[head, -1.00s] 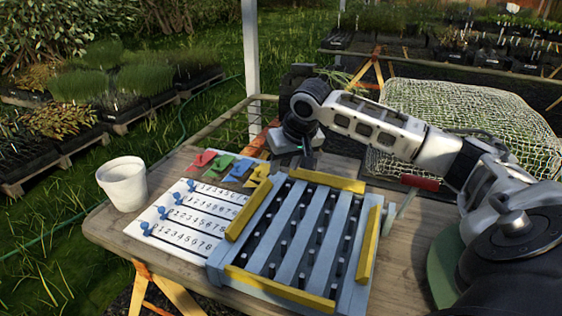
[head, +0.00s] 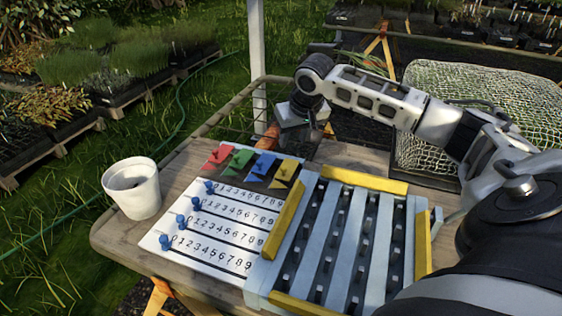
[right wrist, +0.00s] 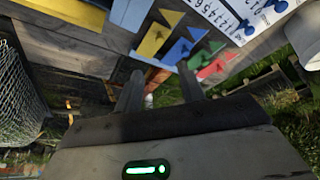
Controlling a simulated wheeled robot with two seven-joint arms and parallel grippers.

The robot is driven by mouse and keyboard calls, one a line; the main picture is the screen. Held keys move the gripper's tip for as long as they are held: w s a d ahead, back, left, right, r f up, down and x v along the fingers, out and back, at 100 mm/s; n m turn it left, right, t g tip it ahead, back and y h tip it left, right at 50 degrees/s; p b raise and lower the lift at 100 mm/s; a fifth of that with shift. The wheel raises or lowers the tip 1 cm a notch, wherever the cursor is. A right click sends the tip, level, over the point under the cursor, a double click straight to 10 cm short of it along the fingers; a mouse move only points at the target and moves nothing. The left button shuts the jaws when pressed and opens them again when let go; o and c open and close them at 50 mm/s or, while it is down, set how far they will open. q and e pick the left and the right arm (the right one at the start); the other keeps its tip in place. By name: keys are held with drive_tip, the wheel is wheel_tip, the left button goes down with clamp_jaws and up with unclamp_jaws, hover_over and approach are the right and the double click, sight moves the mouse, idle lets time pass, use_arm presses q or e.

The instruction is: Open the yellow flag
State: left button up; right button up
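The yellow flag (head: 287,170) is at the right end of a row of small flags on a dark strip at the board's far edge. It also shows at the top of the right wrist view (right wrist: 154,39). My right gripper (head: 308,135) is behind the row, beyond the yellow flag and apart from it. In the right wrist view its two fingers (right wrist: 160,90) stand apart with nothing between them. Blue (head: 263,164), green (head: 239,158) and red (head: 217,156) flags lie to the left of the yellow one. My left gripper is out of view.
A white numbered board (head: 215,225) with blue pegs lies on the wooden table. A blue slatted rack with yellow bars (head: 365,181) stands to its right. A white cup (head: 133,188) is at the left edge. A net-covered crate (head: 445,100) is behind right.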

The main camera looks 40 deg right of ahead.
sight(284, 168)
drive_tip(key=x, duration=1.3)
drive_tip(key=shift+f+b, duration=0.15)
drive_tip(key=shift+b, duration=0.2)
clamp_jaws()
